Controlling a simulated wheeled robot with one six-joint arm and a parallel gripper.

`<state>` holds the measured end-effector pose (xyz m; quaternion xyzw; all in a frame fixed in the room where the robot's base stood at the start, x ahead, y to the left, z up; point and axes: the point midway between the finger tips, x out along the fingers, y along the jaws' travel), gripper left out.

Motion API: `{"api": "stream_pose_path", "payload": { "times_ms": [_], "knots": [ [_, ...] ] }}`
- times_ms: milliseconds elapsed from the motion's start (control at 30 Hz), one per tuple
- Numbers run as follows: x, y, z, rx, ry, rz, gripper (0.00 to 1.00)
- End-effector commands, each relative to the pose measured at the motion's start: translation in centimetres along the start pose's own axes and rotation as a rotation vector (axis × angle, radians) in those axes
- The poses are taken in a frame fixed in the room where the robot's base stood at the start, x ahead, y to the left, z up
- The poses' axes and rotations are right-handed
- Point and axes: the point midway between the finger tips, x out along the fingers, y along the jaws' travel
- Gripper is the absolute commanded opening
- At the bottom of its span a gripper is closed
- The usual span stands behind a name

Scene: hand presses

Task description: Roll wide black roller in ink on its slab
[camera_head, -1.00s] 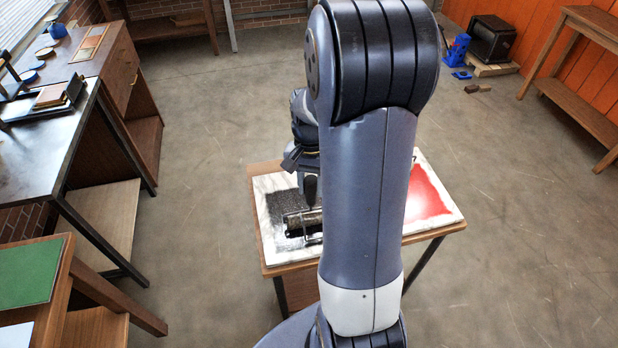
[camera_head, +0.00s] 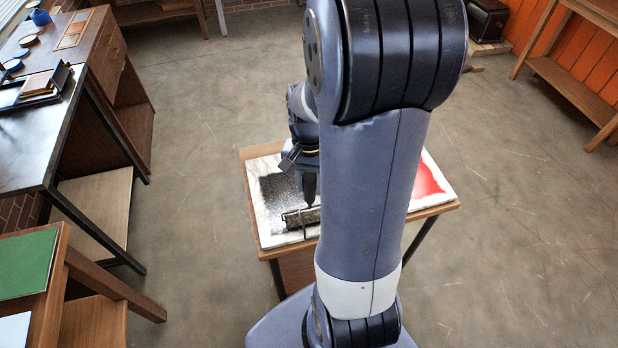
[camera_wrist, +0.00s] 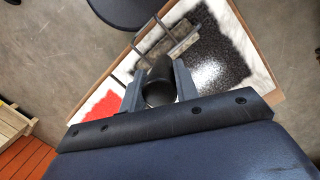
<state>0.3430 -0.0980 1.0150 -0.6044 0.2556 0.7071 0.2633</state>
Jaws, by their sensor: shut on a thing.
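The wide black roller (camera_head: 301,217) is at the front of the black ink patch (camera_head: 279,192), on the white marbled slab (camera_head: 264,222). My gripper (camera_head: 308,178) is above it, shut on its dark upright handle. In the wrist view, my gripper (camera_wrist: 158,98) grips the rounded handle end (camera_wrist: 159,88), and the roller (camera_wrist: 180,48) with its wire frame lies beyond, beside the black ink (camera_wrist: 222,48). Whether the roller touches the slab is hard to tell. My arm hides the middle of the slab.
A red ink patch (camera_head: 427,180) covers the slab's right side. The slab lies on a small wooden table (camera_head: 448,208). Benches stand at the left, with a green mat (camera_head: 28,262) on the nearest. Open floor (camera_head: 530,240) lies to the right.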

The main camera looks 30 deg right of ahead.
Motion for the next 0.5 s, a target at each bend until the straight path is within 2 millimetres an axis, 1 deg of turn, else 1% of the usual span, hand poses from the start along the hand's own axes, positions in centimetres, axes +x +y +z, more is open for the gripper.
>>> {"api": "stream_pose_path", "payload": {
  "times_ms": [100, 233, 367, 500],
  "knots": [
    [0.2, 0.0, 0.1, 0.0, -0.004, 0.002, 0.09],
    [0.1, 0.1, 0.1, 0.0, -0.005, 0.003, 0.09],
    [-0.8, 0.1, 0.2, 0.0, -0.004, 0.002, 0.09],
    [-2.1, 0.1, 0.3, 0.0, -0.002, 0.001, 0.09]
  ]
}}
